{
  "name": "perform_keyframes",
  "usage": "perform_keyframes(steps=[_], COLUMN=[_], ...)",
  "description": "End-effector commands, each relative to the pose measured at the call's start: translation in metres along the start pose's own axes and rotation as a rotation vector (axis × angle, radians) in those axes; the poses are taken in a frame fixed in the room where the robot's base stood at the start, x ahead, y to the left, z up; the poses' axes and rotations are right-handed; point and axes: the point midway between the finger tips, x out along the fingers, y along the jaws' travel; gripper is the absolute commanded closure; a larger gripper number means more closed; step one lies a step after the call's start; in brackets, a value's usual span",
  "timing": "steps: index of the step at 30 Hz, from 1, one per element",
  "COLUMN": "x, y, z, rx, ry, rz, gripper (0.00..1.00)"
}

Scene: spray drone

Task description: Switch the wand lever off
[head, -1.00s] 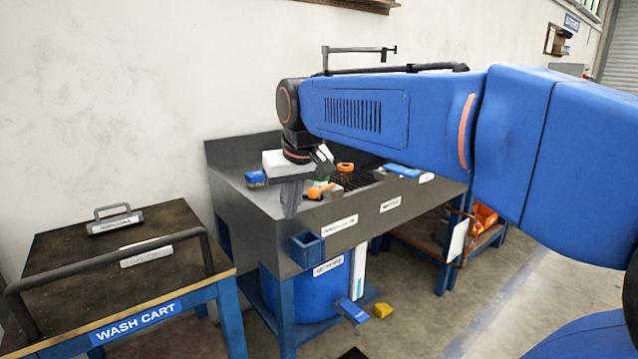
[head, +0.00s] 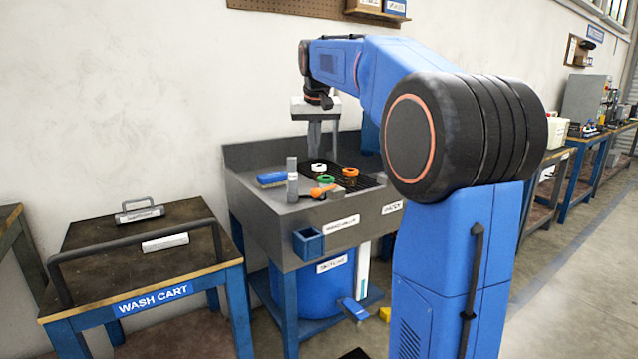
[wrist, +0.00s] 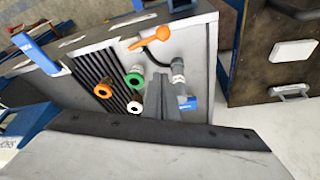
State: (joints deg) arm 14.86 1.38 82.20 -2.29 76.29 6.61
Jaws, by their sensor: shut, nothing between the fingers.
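My gripper (head: 315,147) points down above the back of the sink, shut and empty, clear of the handle. Its fingers also show in the wrist view (wrist: 158,98).
A blue brush (head: 271,179) lies at the sink's left. The wash cart (head: 150,290) stands left, the wall close behind. A blue drum (head: 318,290) sits below.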

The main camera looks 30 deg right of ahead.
Motion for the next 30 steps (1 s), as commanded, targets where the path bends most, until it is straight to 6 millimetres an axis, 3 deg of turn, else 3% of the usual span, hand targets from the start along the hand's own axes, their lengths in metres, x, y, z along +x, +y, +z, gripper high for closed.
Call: perform_keyframes(steps=[5, 17, 23, 30], x=[0.001, 0.004, 0.027, 0.070], y=[0.002, 0.002, 0.003, 0.003], z=[-0.009, -0.008, -0.008, -0.008], rx=[0.007, 0.007, 0.007, 0.007], ry=[0.000, -0.001, -0.003, -0.003], rz=[0.003, 0.003, 0.003, 0.003], gripper=[1.00, 1.00, 1.00, 1.00])
